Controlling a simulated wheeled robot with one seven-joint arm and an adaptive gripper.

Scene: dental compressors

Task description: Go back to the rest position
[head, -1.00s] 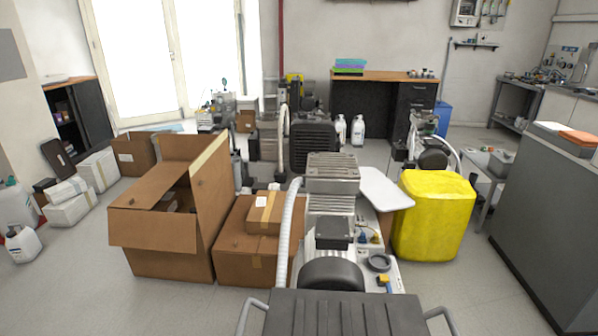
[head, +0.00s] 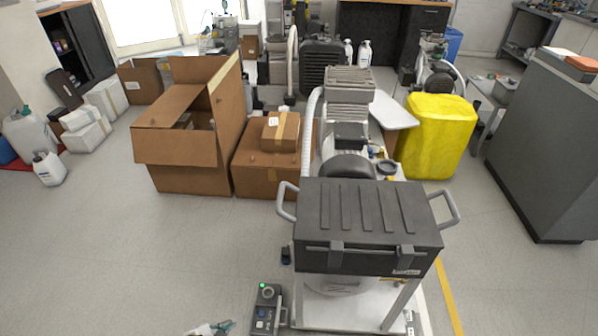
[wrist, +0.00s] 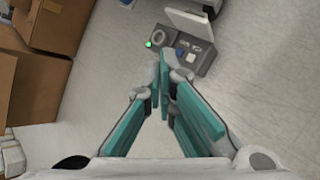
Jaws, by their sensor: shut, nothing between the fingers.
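My gripper (wrist: 164,78) has teal finger pads that meet at the tips in the wrist view. It is shut and holds nothing. Its tip also shows at the bottom edge of the head view (head: 212,328), low over the floor and left of the grey control box (head: 268,308). The control box has a green light and knobs, and it shows beyond the fingertips in the wrist view (wrist: 187,50). The rest of my arm is out of the head view.
A compressor with a black ribbed cover (head: 368,218) and side handles stands right of centre. An open cardboard box (head: 190,150) and a closed one (head: 262,170) stand behind on the left. A yellow container (head: 436,138) is at right.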

